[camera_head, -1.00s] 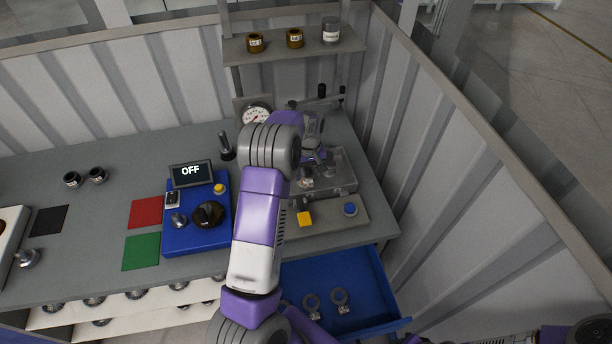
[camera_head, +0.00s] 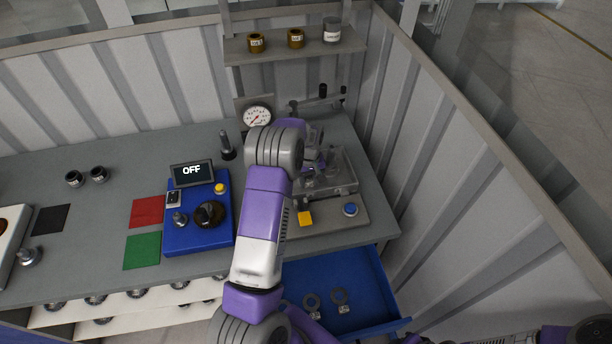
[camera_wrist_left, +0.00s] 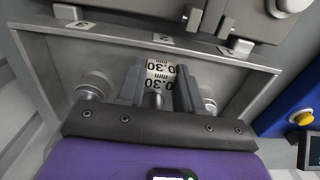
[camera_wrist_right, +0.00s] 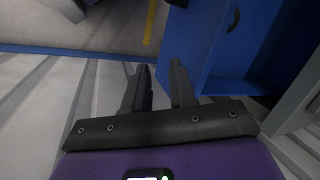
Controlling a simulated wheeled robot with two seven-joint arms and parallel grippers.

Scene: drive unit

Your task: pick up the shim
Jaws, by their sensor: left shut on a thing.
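The shim, with a light tag (camera_wrist_left: 160,72) printed 0.30, shows between the fingers of my left gripper (camera_wrist_left: 158,84) in the left wrist view. The gripper is shut on it, over a grey fixture with round knobs on both sides. Its ring part is not clear. In the head view my left arm reaches to the clear-walled fixture (camera_head: 345,186) at the right of the bench, and the arm hides most of the grip. Two ring-shaped parts with tags (camera_head: 312,304) (camera_head: 341,297) lie in the open blue drawer. My right gripper (camera_wrist_right: 158,72) is open and empty.
A blue control unit (camera_head: 182,238) with an OFF screen stands left of my arm. Yellow (camera_head: 305,218) and blue (camera_head: 350,209) buttons sit before the fixture. A gauge (camera_head: 257,116) and shelf (camera_head: 280,49) stand behind. The blue drawer (camera_head: 365,275) juts out in front.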

